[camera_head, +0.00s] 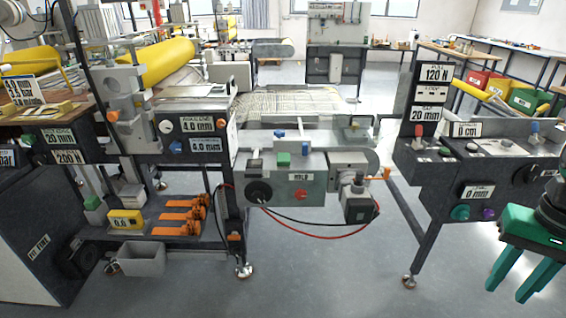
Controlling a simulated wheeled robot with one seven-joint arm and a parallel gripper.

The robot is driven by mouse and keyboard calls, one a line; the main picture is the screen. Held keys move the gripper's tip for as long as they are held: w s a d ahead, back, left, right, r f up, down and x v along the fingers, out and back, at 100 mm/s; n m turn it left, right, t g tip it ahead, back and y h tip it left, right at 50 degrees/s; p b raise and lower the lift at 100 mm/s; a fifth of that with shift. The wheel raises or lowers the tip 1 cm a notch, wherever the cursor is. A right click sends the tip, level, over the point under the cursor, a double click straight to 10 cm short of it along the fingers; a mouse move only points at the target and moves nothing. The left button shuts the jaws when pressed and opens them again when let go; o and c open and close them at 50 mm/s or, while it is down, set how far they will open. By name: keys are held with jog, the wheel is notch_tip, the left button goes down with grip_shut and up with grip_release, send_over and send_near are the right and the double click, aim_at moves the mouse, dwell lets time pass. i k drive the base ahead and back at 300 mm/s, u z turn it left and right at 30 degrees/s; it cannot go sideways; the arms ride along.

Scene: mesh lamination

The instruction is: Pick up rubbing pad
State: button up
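I cannot pick out the rubbing pad for certain in the head view. Small blocks lie about the machine: blue blocks (280,133) and a green block (283,159) on the middle unit, and a yellow block (126,219) with a label on the lower left shelf. My gripper (512,289) has green fingers and hangs at the far right, in front of the right console. Its fingers are apart with nothing seen between them. It touches none of these blocks.
The right console (480,175) with knobs stands beside my gripper. Orange clamps (182,217) lie on the lower shelf, with a grey bin (141,259) below. Red and black cables (320,233) hang under the middle unit. Open floor (330,280) lies in front.

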aim_at(283, 158)
jog(key=u, duration=0.1)
jog(key=i, duration=1.3)
